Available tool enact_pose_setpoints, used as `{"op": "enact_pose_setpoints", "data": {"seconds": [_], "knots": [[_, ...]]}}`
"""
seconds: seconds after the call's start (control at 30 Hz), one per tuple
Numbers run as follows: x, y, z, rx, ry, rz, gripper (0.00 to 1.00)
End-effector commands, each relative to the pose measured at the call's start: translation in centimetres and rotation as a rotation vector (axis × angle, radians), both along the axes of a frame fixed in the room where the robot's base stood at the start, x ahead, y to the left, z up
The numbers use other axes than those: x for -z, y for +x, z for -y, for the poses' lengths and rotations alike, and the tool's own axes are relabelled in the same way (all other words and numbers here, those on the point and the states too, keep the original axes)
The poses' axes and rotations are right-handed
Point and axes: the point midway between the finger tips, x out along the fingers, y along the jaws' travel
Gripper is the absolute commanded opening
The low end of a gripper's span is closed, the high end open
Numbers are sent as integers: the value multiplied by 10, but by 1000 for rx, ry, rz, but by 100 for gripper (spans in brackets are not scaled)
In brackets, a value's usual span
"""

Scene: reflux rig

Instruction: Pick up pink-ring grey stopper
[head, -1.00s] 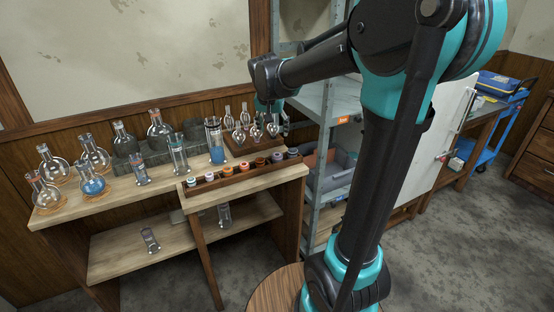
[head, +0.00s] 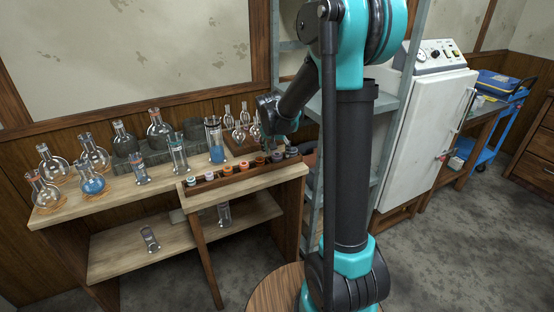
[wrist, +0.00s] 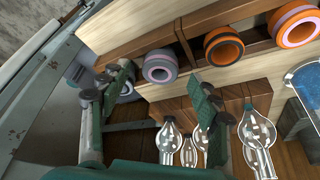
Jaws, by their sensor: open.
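The pink-ring grey stopper (wrist: 159,67) sits in the wooden rack (wrist: 185,50), its round open end toward the wrist camera. In the wrist view it shows between the two green-padded fingers of my open gripper (wrist: 163,88), with visible space on both sides. I cannot tell how far the fingertips are from it in depth. In the head view the stopper (head: 277,157) is near the right end of the rack, and my gripper (head: 284,140) is just above that end, small and partly dark against the shelf.
Orange stoppers (wrist: 224,46) sit beside it in the rack. Small glass flasks (wrist: 190,150) stand close to the right finger. A metal shelf post (wrist: 40,110) is close on the left.

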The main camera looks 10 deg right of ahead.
Motion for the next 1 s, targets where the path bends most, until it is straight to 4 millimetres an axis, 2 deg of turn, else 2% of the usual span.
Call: {"op": "enact_pose_setpoints", "data": {"seconds": [0.13, 0.4, 0.77, 1.0], "knots": [[11, 4, 2, 1, 0, 0, 62], [12, 5, 2, 0, 0, 0, 62], [12, 5, 2, 0, 0, 0, 18], [12, 5, 2, 0, 0, 0, 17]]}}
